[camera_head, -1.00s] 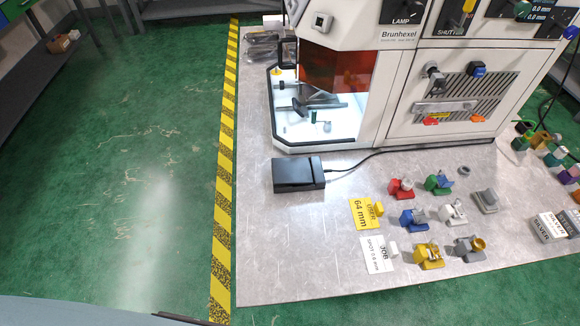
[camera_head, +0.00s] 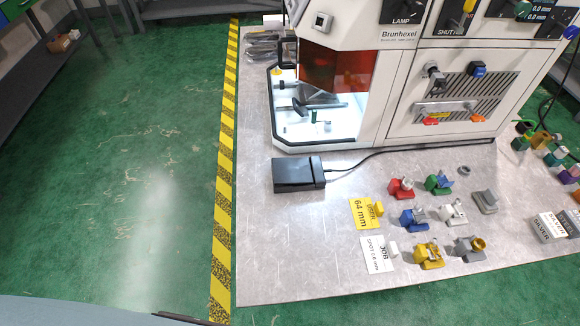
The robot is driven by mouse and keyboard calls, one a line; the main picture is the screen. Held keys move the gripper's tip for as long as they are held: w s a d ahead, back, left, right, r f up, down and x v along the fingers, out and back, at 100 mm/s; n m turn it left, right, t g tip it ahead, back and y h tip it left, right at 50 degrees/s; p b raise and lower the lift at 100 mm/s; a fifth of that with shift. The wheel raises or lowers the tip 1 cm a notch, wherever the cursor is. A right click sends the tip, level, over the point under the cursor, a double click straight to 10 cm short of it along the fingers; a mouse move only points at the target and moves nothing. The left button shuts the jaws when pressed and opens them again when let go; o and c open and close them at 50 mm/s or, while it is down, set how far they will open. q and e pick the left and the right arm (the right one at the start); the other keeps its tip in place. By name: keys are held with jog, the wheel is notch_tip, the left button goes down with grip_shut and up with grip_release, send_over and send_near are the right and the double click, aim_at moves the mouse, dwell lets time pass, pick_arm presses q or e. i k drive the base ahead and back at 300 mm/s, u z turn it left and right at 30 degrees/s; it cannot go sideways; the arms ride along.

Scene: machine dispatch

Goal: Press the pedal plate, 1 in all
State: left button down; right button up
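The pedal plate (camera_head: 293,174) is a small black box with a sloped top. It lies on the grey metal table (camera_head: 300,230), left of the middle, in front of the white machine. A black cable runs from its right side along the front of the machine. Nothing touches the pedal. Neither of my grippers is in view.
The white Brunhexel machine (camera_head: 440,95) with an orange window stands behind the pedal. Several coloured fixtures (camera_head: 420,215), a yellow card (camera_head: 362,213) and a white card (camera_head: 377,254) lie to the right. The table is clear in front of the pedal.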

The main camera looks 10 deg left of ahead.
aim_at(286, 172)
jog(key=u, duration=1.7)
jog(key=k, duration=1.4)
jog(key=z, duration=1.25)
jog(key=i, duration=1)
